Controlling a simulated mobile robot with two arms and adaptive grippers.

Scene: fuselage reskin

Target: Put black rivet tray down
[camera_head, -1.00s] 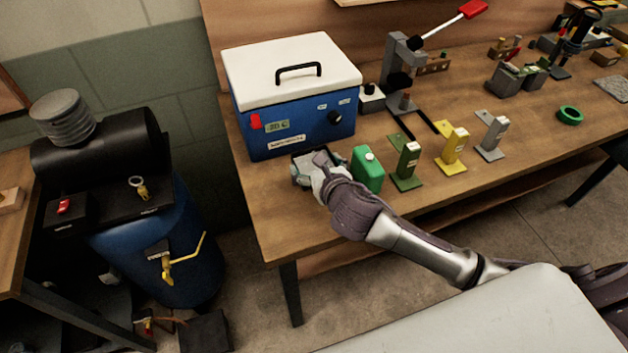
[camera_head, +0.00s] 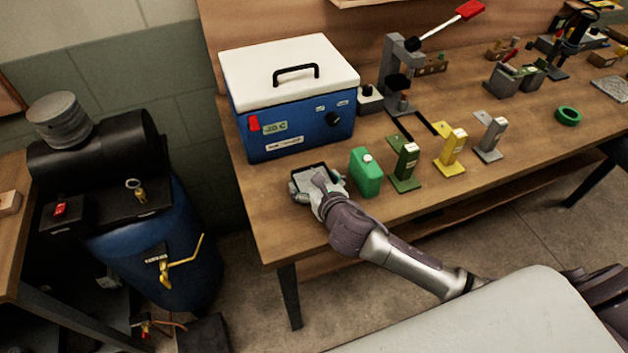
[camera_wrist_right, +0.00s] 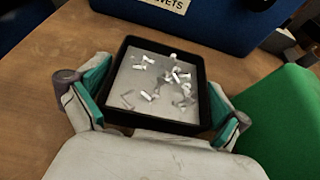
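The black rivet tray (camera_wrist_right: 117,88) is a square black-rimmed tray with a grey floor and several small silver rivets lying loose in it. In the right wrist view it sits between the two teal-padded fingers of my right gripper (camera_wrist_right: 160,100), which flank its sides. In the head view my right gripper (camera_head: 318,185) and the tray (camera_head: 297,175) are at the near left part of the wooden workbench (camera_head: 275,225), in front of the blue cooler box. The tray looks level. I cannot tell whether its underside touches the bench. My left gripper is not in view.
The blue cooler box (camera_head: 295,138) with a white lid stands behind the tray. A green canister (camera_head: 366,175) stands close to the right of my gripper, then green (camera_head: 405,167), yellow (camera_head: 453,152) and grey (camera_head: 491,140) brackets. Bare bench lies left and in front.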

